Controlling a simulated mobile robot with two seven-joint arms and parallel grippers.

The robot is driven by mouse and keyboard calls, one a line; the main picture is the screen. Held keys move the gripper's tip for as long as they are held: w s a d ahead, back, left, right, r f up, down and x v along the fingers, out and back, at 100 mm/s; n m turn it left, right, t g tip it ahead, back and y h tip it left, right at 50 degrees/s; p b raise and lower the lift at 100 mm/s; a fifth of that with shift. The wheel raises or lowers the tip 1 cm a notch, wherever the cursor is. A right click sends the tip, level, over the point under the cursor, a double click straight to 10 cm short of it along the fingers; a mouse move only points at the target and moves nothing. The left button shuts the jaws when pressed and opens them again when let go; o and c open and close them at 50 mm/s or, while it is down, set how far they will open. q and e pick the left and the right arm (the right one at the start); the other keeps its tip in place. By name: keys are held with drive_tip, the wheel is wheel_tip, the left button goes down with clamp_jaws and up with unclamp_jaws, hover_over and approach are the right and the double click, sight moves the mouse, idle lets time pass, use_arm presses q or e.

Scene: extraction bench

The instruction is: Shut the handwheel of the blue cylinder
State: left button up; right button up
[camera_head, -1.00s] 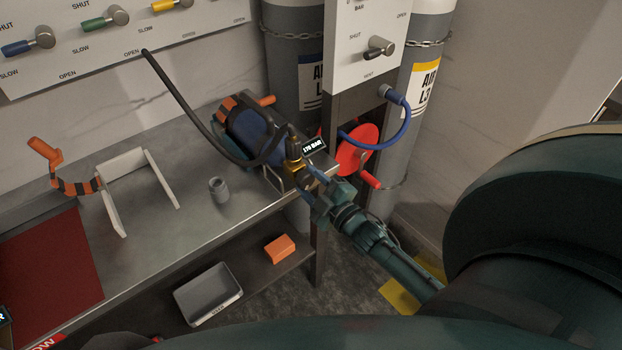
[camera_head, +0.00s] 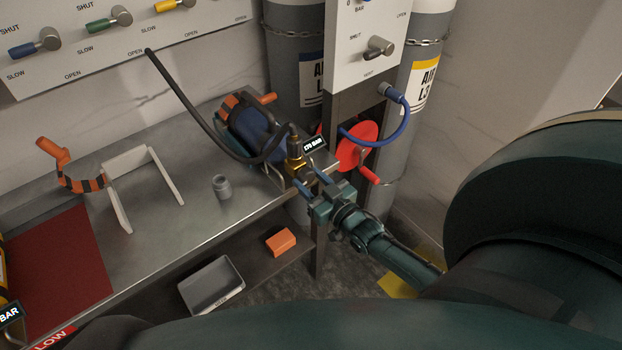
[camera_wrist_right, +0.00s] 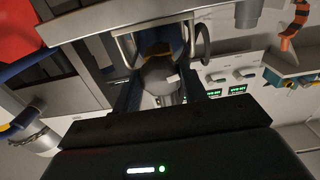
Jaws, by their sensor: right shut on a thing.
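The blue cylinder (camera_head: 253,133) lies on the bench in a cradle, its brass valve (camera_head: 295,158) pointing toward the bench's right end. A black hose runs to the valve, and a gauge tag (camera_head: 315,144) reads 170 BAR. My right gripper (camera_head: 307,178) is at the valve's near end, one blue finger on each side. In the right wrist view, its fingers are shut on the dark grey rounded handwheel (camera_wrist_right: 160,72). The fingers partly hide the handwheel in the head view. My left gripper is not in view.
A red wheel (camera_head: 356,148) with a handle and a blue hose (camera_head: 404,125) are close behind my right gripper. The bench also holds a grey cup (camera_head: 222,187), an empty white cradle (camera_head: 119,207) and an orange-black clamp (camera_head: 80,184). A grey bin (camera_head: 211,287) is on the lower shelf.

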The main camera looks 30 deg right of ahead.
drive_tip(key=m, duration=0.3)
drive_tip(key=shift+m, duration=0.4)
drive_tip(key=m, duration=0.2)
drive_tip(key=shift+m, duration=0.4)
drive_tip(key=m, duration=0.4)
drive_tip(key=shift+a+m, duration=0.1)
drive_tip(key=shift+m, duration=0.2)
drive_tip(key=m+b, duration=0.1)
drive_tip(key=m, duration=0.1)
drive_tip(key=shift+m, duration=0.3)
drive_tip(key=m+b, duration=0.1)
drive_tip(key=m, duration=0.1)
drive_tip(key=shift+m, duration=0.4)
drive_tip(key=shift+m+b, duration=0.4)
drive_tip(key=shift+m, duration=0.6)
drive_tip(key=shift+r+m, duration=0.15)
drive_tip(key=shift+m, duration=0.55)
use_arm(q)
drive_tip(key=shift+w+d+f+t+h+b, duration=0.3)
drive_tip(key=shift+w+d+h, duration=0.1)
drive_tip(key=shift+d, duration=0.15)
use_arm(e)
drive_tip(key=shift+m, duration=0.3)
